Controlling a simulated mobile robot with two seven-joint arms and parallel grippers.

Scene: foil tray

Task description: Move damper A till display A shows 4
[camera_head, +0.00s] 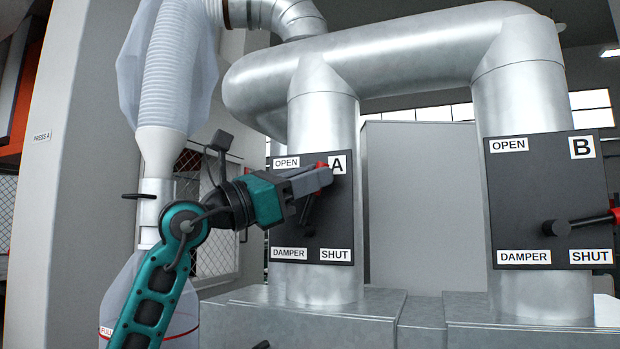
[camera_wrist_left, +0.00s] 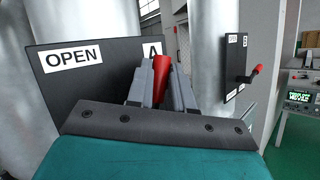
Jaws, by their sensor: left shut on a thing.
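Damper A's dark panel (camera_head: 285,215) is on a silver duct, with labels OPEN at top left and SHUT at bottom right. Its lever (camera_head: 309,208) points up, leaning slightly right, with its red grip (camera_head: 321,165) near the letter A. My left gripper (camera_head: 322,178) is shut on this grip. In the left wrist view the red grip (camera_wrist_left: 161,78) sits between the two fingers (camera_wrist_left: 160,88). No display marked A is readable. A small lit screen (camera_wrist_left: 299,97) shows at the right of the wrist view, its text too small to read. My right gripper is out of view.
Damper B's panel (camera_head: 520,190) is on the right duct, its lever (camera_head: 580,224) pointing right. A grey cabinet (camera_head: 405,205) stands between and behind the ducts. A clear bag and hose (camera_head: 170,75) hang at the left, close to my left arm.

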